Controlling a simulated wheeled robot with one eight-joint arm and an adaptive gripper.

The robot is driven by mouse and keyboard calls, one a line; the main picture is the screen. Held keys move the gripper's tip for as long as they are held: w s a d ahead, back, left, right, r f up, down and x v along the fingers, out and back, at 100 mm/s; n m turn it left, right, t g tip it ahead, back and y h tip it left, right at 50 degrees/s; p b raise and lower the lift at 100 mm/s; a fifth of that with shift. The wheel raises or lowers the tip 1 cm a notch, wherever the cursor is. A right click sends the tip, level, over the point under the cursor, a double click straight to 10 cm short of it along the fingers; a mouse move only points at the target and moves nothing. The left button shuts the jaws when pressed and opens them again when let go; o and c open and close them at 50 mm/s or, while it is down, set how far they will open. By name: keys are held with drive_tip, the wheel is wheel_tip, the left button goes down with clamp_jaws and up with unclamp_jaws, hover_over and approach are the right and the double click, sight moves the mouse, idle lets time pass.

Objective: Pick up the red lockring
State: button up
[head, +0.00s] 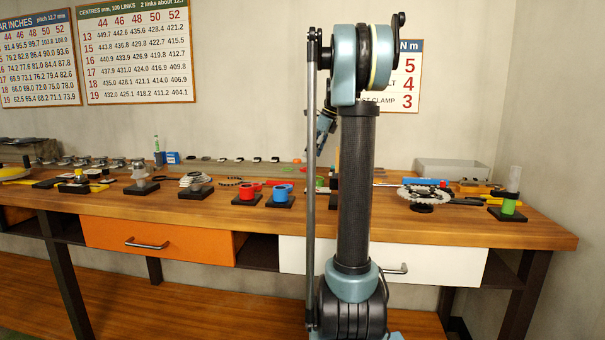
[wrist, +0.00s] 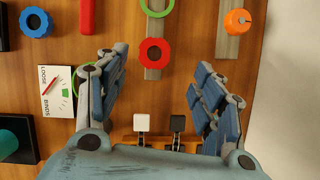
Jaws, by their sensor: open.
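The red lockring (wrist: 143,52) shows in the wrist view as a red ring with a dark scalloped middle. It lies over a grey strip on the wooden bench. My gripper (wrist: 160,68) is open and empty, its blue padded fingers spread to either side. The ring appears between and slightly beyond the fingertips; I cannot tell the height gap. In the head view my gripper (head: 322,130) hangs above the bench, partly hidden by my arm. I cannot pick out the lockring there.
In the wrist view a green ring (wrist: 143,12) is beyond the lockring, with an orange knob (wrist: 237,21) right. A blue ring (wrist: 36,10) and a LOOSE/BINDS card (wrist: 48,104) are left. White (wrist: 142,122) and black blocks (wrist: 178,123) sit nearer. The bench (head: 545,233) is crowded.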

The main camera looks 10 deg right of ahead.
sight(305, 168)
drive_tip(key=shift+a+x, duration=0.2)
drive_tip(key=shift+x, duration=2.55)
drive_tip(key=shift+s, duration=0.15)
drive_tip(key=shift+c, duration=0.6)
drive_tip(key=c, duration=0.7)
